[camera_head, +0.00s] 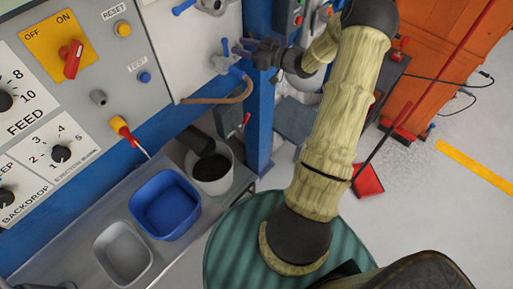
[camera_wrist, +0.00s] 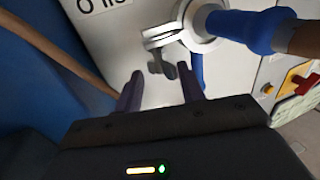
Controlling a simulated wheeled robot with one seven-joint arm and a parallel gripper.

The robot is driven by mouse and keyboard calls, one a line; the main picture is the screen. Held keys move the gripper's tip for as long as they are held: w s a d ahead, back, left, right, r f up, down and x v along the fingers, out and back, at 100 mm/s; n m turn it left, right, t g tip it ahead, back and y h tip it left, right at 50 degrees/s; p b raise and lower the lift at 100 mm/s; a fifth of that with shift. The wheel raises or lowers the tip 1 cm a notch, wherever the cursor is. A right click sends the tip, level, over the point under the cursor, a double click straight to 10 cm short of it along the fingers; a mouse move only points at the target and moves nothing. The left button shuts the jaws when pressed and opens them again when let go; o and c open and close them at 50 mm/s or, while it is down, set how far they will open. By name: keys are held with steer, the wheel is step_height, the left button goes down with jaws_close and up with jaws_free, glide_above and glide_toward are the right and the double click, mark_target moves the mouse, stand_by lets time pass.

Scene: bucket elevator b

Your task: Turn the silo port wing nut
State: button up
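The silo port is a pale metal fitting (camera_wrist: 208,22) on a light panel, with blue handles (camera_wrist: 240,28). A small grey metal piece that looks like the wing nut (camera_wrist: 168,66) sticks out at its lower left in the wrist view. My gripper (camera_wrist: 160,74) is open, with its two dark fingertips apart, one on each side below that piece; I cannot tell whether they touch it. In the head view my gripper (camera_head: 256,52) is beside the port (camera_head: 225,63), to its right. The wing nut is too small to make out there.
A blue post (camera_head: 259,90) stands close behind my gripper. A brown hose (camera_head: 222,97) curves below the port. A white bucket (camera_head: 213,171), a blue bin (camera_head: 165,205) and a grey tray (camera_head: 122,252) sit below. A control panel (camera_head: 85,85) is at left.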

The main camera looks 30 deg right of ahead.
steer(key=s+d+n+g+y+b, duration=0.1)
steer(key=s+d+n+g+y, duration=0.1)
steer(key=s+d, duration=0.2)
steer(key=s+d+n+g+y+b, duration=0.1)
steer(key=s+d+n+g+y, duration=0.1)
steer(key=d, duration=0.9)
steer(key=shift+s+d+g+y, duration=0.25)
steer(key=shift+s+g, duration=0.25)
steer(key=shift+s, duration=0.7)
